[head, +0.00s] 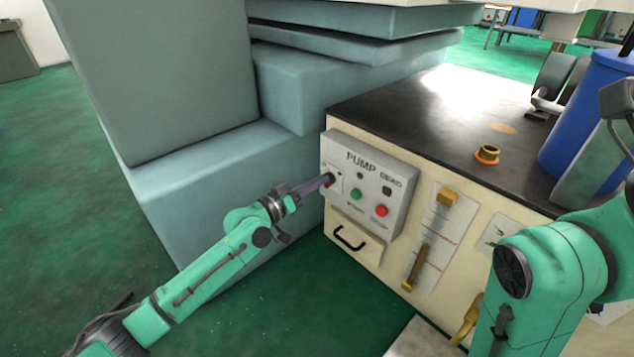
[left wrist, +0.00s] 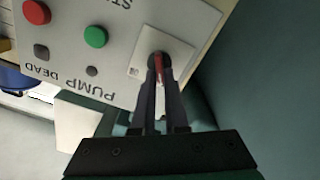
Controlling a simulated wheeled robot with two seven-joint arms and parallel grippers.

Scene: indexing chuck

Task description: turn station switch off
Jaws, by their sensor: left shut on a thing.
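The station switch shows in the left wrist view as a red lever (left wrist: 158,66) on a small light plate (left wrist: 177,60). The plate is on the grey pump panel (head: 397,176), which is on the front of the cream bench. My left gripper (head: 328,181) reaches the left part of this panel. In the left wrist view my left gripper (left wrist: 159,84) is shut on the red lever, with one dark finger on each side. The fingers hide part of the lever, so its exact position is hard to tell. My right arm shows at the right, but its gripper is not in view.
The panel also has a green button (head: 357,197) and a red button (head: 382,210). Below it is a black handle (head: 350,238). A brass lever (head: 415,268) is to the right. A large blue-grey machine body (head: 215,180) stands close on the left.

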